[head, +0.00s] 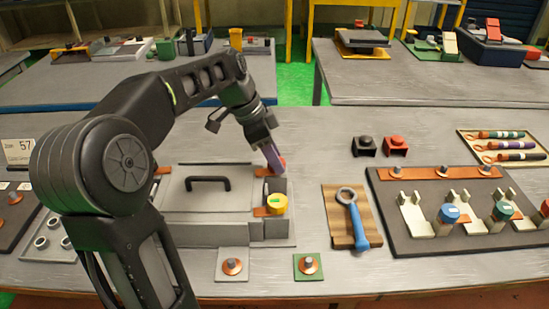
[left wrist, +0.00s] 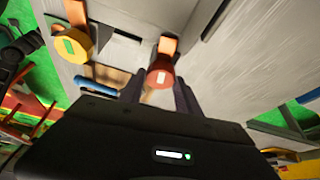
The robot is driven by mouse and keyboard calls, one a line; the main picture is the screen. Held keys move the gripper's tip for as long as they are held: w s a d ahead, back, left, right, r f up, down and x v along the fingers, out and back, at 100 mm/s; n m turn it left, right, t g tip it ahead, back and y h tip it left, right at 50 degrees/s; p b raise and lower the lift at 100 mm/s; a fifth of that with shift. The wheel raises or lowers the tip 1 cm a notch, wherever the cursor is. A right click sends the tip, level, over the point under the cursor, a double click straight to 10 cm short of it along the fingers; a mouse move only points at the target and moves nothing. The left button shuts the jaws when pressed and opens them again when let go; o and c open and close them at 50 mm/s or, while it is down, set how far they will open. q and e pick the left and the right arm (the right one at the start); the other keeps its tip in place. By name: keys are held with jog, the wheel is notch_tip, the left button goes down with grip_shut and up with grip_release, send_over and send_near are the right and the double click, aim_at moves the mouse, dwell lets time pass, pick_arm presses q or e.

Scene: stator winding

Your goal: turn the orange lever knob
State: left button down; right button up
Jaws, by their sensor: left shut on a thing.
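My left gripper (head: 275,160) reaches down at the right end of the grey box (head: 208,198), its fingers closed around a red knob. In the left wrist view the red knob (left wrist: 160,75) sits between the two fingers, at the end of an orange lever (left wrist: 168,46). Part of that lever (head: 264,171) shows beside the fingertips in the head view. A second orange lever (head: 262,212) carries a yellow knob (head: 277,202) nearer the front, and no finger touches it. The yellow knob also shows in the left wrist view (left wrist: 74,46). My right gripper is out of view.
A black handle (head: 208,183) stands on the box lid. A blue-handled wrench (head: 356,217) lies on a wooden board to the right. A dark tray (head: 400,240) with coloured knobs fills the right side. Black (head: 364,146) and red (head: 395,144) blocks stand behind the board.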

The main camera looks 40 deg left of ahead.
aim_at(261, 171)
pick_arm(q)
jog(key=shift+w+a+r+m, duration=0.1)
jog(key=shift+r+m, duration=0.2)
jog(key=shift+m, duration=0.1)
jog(key=c, duration=1.3)
grip_release()
jog(key=o, duration=0.4)
jog(key=shift+f, duration=0.15)
jog(key=shift+o, duration=0.2)
jog(key=p+v, duration=0.1)
jog(key=v, duration=0.6)
jog(key=shift+r, duration=0.35)
jog(key=shift+a, duration=0.1)
